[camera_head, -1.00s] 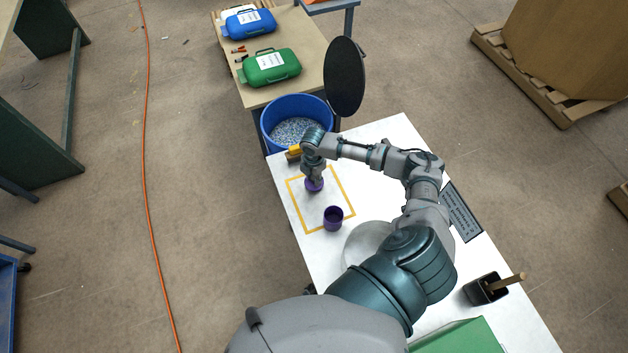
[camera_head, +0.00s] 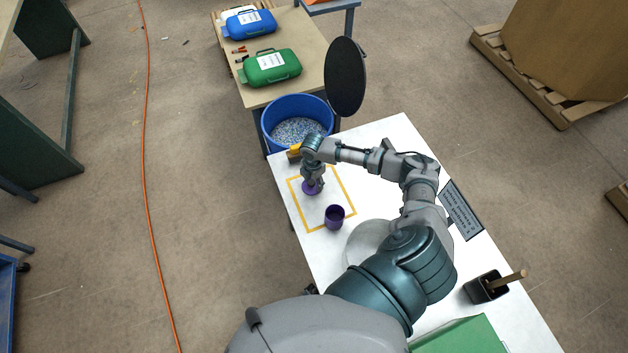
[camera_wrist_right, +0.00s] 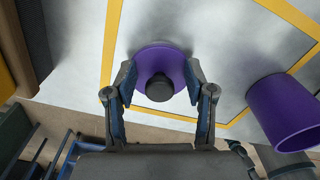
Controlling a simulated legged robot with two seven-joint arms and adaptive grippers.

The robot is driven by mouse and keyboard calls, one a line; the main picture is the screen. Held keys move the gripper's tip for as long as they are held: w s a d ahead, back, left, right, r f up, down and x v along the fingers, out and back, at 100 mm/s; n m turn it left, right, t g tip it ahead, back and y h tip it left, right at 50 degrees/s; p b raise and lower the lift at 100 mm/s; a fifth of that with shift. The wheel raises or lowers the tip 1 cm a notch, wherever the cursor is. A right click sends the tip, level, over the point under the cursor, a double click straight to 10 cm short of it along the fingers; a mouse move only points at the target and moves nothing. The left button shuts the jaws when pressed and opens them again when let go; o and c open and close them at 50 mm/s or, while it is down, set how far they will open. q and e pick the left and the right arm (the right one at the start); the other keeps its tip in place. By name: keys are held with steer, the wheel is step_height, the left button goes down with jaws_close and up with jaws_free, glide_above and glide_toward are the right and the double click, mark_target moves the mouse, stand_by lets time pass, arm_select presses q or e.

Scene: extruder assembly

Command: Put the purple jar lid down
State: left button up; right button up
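The purple jar lid (camera_wrist_right: 183,65) lies flat, apparently on the white table inside the yellow outline, with its black knob (camera_wrist_right: 160,87) facing the right wrist camera. It also shows under the gripper in the head view (camera_head: 312,188). My right gripper (camera_wrist_right: 160,76) is open, its two fingers on either side of the knob with gaps between. The fingertips overlap the lid's edges in the wrist view. The purple jar (camera_head: 335,218) stands upright and open beside the lid, and also shows at the right of the wrist view (camera_wrist_right: 285,112). My left gripper is not in view.
The yellow outline (camera_head: 349,195) marks the white table (camera_head: 395,130). A blue tub (camera_head: 268,125) of pellets stands beyond the table's far end. A black holder (camera_head: 480,291) with a wooden handle and a green box (camera_head: 462,338) are at the near end.

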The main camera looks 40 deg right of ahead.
mark_target(312, 181)
steer(key=shift+a, duration=0.35)
steer(key=shift+a+r, duration=0.1)
steer(key=shift+r, duration=0.2)
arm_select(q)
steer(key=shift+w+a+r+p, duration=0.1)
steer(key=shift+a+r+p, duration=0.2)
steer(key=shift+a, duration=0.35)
arm_select(e)
step_height(312, 181, up, 12)
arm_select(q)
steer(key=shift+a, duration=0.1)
arm_select(e)
steer(key=shift+w, duration=0.1)
steer(key=shift+d+f, duration=0.1)
steer(key=shift+d, duration=0.1)
